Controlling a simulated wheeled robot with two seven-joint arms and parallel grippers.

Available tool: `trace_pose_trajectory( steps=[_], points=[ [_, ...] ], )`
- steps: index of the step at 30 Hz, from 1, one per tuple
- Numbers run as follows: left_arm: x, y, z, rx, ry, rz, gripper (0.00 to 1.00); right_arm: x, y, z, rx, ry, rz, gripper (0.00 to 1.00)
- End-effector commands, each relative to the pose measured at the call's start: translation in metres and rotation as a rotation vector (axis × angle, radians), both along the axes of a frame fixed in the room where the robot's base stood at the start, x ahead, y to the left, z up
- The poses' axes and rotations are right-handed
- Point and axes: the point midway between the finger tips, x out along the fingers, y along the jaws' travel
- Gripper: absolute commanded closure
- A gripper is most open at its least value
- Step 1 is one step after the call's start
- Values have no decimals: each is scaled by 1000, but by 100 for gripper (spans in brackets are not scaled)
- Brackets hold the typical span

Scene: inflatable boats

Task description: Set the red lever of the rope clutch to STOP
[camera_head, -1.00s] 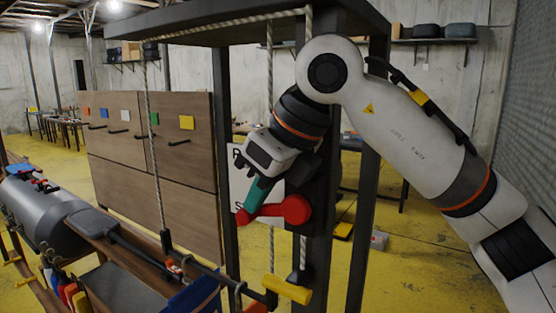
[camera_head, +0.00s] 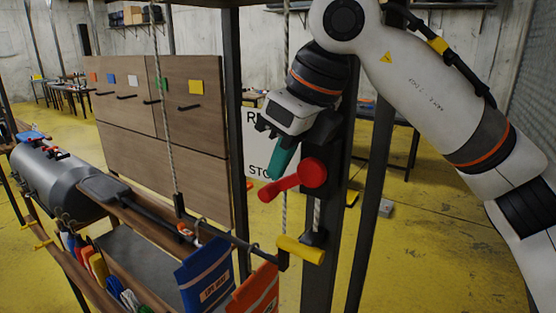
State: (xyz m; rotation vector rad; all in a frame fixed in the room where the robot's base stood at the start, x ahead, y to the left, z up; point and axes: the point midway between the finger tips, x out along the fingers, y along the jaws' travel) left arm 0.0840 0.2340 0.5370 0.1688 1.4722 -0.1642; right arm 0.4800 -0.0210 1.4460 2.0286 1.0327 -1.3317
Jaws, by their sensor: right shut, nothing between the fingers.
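The red lever (camera_head: 285,183) is on a black clutch body on the dark post. Its round hub (camera_head: 312,172) is at the right, and its arm points left and slightly down to a knobbed end. A white sign (camera_head: 257,150) behind it shows part of a word starting with R above and "STO" below; my right gripper and the lever hide the rest. My right gripper (camera_head: 278,170) has teal fingers, shut with nothing between them. They point down just above the lever's arm, close to its end; I cannot tell whether they touch. My left gripper is out of view.
A yellow handle (camera_head: 300,249) sticks out below the lever. A rope (camera_head: 286,215) hangs behind the lever. Blue (camera_head: 205,275) and orange (camera_head: 253,292) bags hang at the front. A wooden panel (camera_head: 160,120) stands at the left. Yellow floor is open at the right.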

Motion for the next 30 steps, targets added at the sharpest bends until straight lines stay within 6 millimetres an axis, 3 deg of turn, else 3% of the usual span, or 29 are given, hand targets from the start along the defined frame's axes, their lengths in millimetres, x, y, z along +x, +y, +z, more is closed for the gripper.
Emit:
trace_pose_trajectory(
  steps=[8,21,30],
  points=[
    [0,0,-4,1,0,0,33,-2,-3,7,1,-1,-1,100],
    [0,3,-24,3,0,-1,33,-23,-30,87,2,-2,-1,100],
    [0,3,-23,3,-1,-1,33,-28,-38,110,0,0,1,100]
  ],
)
